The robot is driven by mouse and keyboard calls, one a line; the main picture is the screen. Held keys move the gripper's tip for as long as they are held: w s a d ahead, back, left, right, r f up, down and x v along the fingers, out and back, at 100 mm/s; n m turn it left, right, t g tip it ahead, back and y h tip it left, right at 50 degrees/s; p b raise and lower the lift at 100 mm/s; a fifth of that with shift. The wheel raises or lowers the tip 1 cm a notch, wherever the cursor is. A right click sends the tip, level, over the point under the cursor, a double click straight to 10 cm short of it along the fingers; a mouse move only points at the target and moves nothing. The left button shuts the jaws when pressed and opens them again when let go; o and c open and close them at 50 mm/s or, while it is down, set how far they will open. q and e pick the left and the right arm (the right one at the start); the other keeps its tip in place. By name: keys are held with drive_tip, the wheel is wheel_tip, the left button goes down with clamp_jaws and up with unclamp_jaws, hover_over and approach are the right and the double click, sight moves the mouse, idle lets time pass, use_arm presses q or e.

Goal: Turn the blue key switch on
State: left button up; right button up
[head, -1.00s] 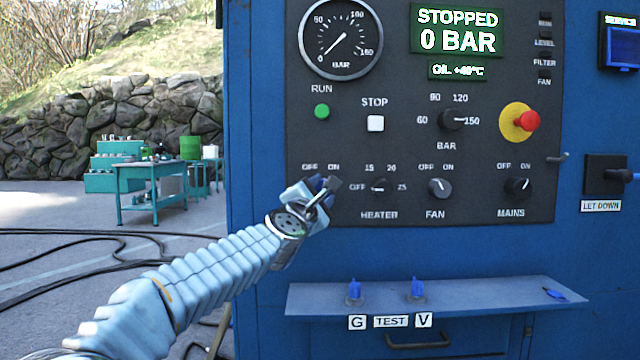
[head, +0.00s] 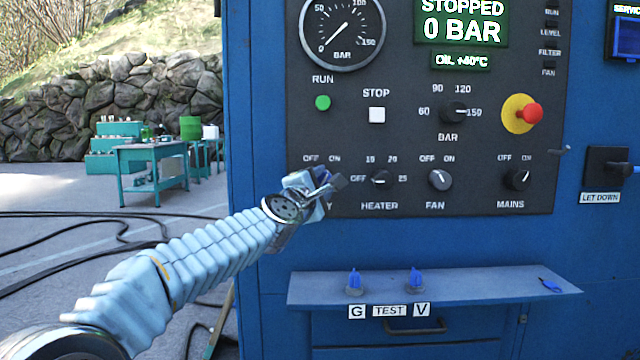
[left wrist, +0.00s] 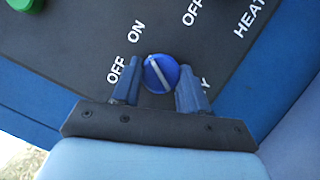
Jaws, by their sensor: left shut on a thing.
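The blue key switch (left wrist: 161,73) is a round blue knob with a white line, seen in the left wrist view. Its line slants to the upper left, nearer the ON label than the OFF label. My left gripper (left wrist: 160,92) has one finger on each side of the knob and is shut on it. In the head view my left gripper (head: 318,186) is at the panel's lower left, below OFF and ON labels, and hides the switch. My right gripper is not in view.
The dark panel (head: 400,140) also carries the heater knob (head: 380,178), fan knob (head: 439,180), mains knob (head: 517,180) and a red emergency button (head: 529,114). Its display (head: 461,22) reads STOPPED, 0 BAR. A shelf (head: 460,284) with two blue-topped fittings juts out below.

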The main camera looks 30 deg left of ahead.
use_arm(q)
drive_tip(key=o, duration=1.1)
drive_tip(key=shift+c, duration=0.2)
drive_tip(key=b+v, duration=0.1)
drive_tip(key=v, duration=1.3)
drive_tip(key=shift+w+r, duration=0.1)
